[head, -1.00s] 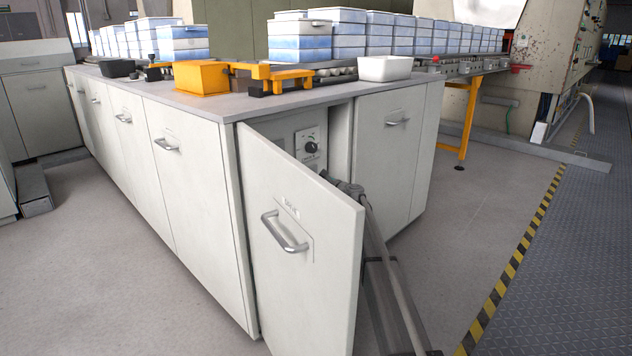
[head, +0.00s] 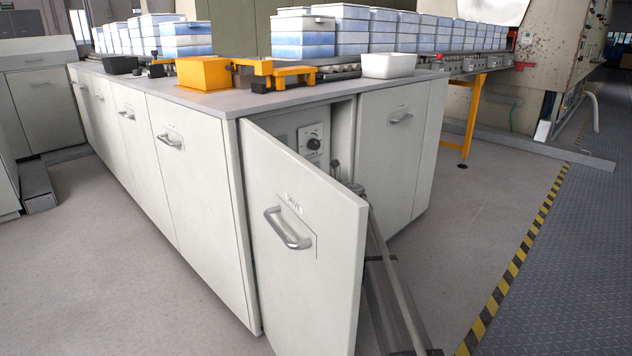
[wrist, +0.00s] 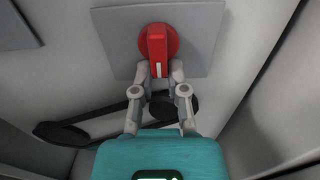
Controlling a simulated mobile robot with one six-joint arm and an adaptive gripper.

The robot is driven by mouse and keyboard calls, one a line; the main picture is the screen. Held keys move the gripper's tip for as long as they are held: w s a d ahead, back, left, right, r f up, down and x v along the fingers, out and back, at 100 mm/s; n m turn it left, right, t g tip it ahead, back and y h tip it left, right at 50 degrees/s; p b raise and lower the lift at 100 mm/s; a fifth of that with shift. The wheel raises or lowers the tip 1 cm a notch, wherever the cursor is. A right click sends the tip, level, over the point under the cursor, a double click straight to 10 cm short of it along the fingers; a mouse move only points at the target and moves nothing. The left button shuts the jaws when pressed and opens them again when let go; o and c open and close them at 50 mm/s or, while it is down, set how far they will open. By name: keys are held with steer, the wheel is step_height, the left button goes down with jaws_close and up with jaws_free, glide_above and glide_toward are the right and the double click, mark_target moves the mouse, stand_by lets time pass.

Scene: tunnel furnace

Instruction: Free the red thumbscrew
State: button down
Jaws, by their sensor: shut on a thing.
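The red thumbscrew (wrist: 158,38) shows in the wrist view, at the top middle. It has a round red base and a raised bar, upright in the picture, with a white mark at its lower end. It sits against a grey square plate (wrist: 200,40). My gripper (wrist: 158,72) is shut on the lower end of the bar. In the head view the thumbscrew and my gripper are hidden by the cabinet's half-open door (head: 305,225); part of my arm shows behind that door.
In the wrist view, black rounded parts (wrist: 65,134) joined by a dark bar lie beyond the fingers, and pale walls stand close on both sides. In the head view, a black dial (head: 312,143) is inside the cabinet. Floor right of the cabinet is clear.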

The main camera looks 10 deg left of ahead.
steer(key=shift+w+a+r, duration=0.15)
steer(key=shift+w+a, duration=0.05)
steer(key=c, duration=0.9)
jaws_free()
steer(key=shift+o, duration=1.1)
steer(key=shift+r, duration=0.1)
steer(key=shift+s+d, duration=0.1)
steer(key=shift+d, duration=0.1)
steer(key=shift+v, duration=5.95)
steer(key=shift+s, duration=0.1)
